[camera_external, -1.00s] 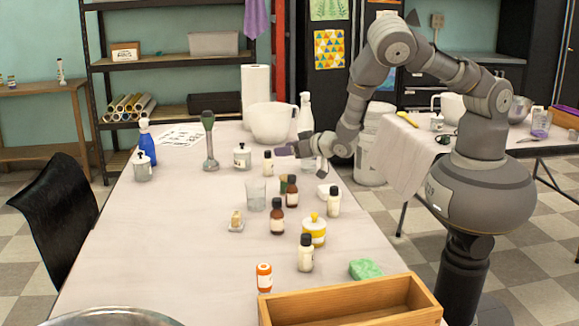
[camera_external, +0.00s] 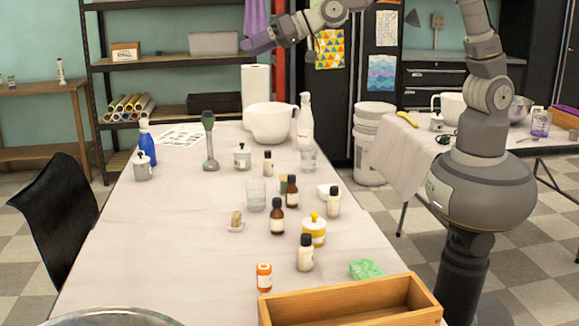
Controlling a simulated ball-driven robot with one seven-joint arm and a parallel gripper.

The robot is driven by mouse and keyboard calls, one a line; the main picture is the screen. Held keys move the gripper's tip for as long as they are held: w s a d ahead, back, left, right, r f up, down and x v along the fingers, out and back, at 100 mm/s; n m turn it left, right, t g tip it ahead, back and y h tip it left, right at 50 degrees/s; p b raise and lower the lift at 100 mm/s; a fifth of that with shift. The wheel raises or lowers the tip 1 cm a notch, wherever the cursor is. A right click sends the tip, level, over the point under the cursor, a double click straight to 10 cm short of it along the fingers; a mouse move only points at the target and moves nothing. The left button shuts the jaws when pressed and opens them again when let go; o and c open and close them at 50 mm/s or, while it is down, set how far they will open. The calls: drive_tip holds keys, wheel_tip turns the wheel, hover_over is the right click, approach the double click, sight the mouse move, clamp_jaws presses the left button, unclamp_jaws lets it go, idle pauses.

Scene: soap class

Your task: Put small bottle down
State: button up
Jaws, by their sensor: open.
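A small pale bottle with a dark cap (camera_external: 268,164) stands upright on the table (camera_external: 170,240), right of the white pump jar (camera_external: 242,157). Similar small bottles stand nearer: a pale one (camera_external: 334,203), another pale one (camera_external: 305,256) and brown ones (camera_external: 277,219). My gripper (camera_external: 252,44) is high above the far part of the table, in front of the shelf, and apart from all the bottles. It is open, with nothing visible held in it. It is seen side-on, so the gap between its fingers is hard to see.
A large white pitcher (camera_external: 270,124), a white spray bottle (camera_external: 305,118) and a paper towel roll (camera_external: 256,95) stand at the back. A drinking glass (camera_external: 256,196) is mid-table. A wooden box (camera_external: 350,312) sits at the front edge. The table's left side is mostly clear.

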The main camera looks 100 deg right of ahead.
drive_tip(key=s+a+r+n+t+y, duration=0.15)
drive_tip(key=s+r, duration=0.25)
drive_tip(key=r, duration=0.6)
drive_tip(key=s+a+r+n+y, duration=0.1)
drive_tip(key=s+a+r+n, duration=0.15)
drive_tip(key=r, duration=0.75)
drive_tip(key=s+a+r+n, duration=0.2)
drive_tip(key=s+r, duration=1.3)
drive_tip(key=shift+s+a+t, duration=0.25)
drive_tip(key=shift+t, duration=0.2)
